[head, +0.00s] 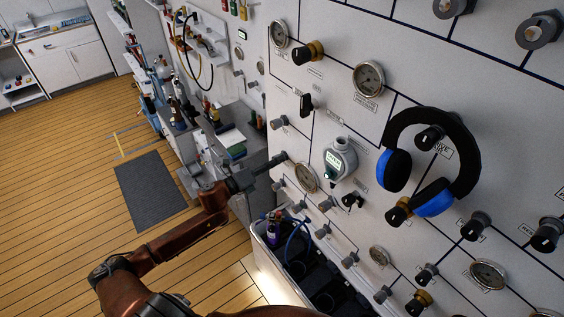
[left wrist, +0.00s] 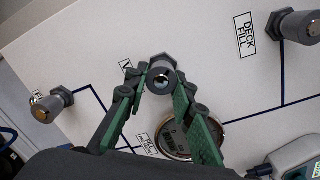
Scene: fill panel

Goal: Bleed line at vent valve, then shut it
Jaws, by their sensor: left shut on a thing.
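The panel (head: 345,110) fills the right of the head view, with knobs, gauges and dark lines. My left gripper (head: 276,163) reaches the panel's left edge, just above and left of a round gauge (head: 306,178). In the left wrist view its green-padded fingers (left wrist: 162,90) are closed on the sides of a grey valve knob (left wrist: 162,72). The label beside that knob is mostly hidden by a finger; only a "V" shows, so it is likely the vent valve. The gauge (left wrist: 176,143) sits partly behind the right finger. My right gripper is not in view.
A knob labelled DECK FILL (left wrist: 290,25) is at upper right and another knob (left wrist: 50,104) at left. Blue headphones (head: 432,203) hang on the panel. A bin (head: 262,252) with a bottle stands below. A dark mat (head: 150,188) lies on the open wooden floor.

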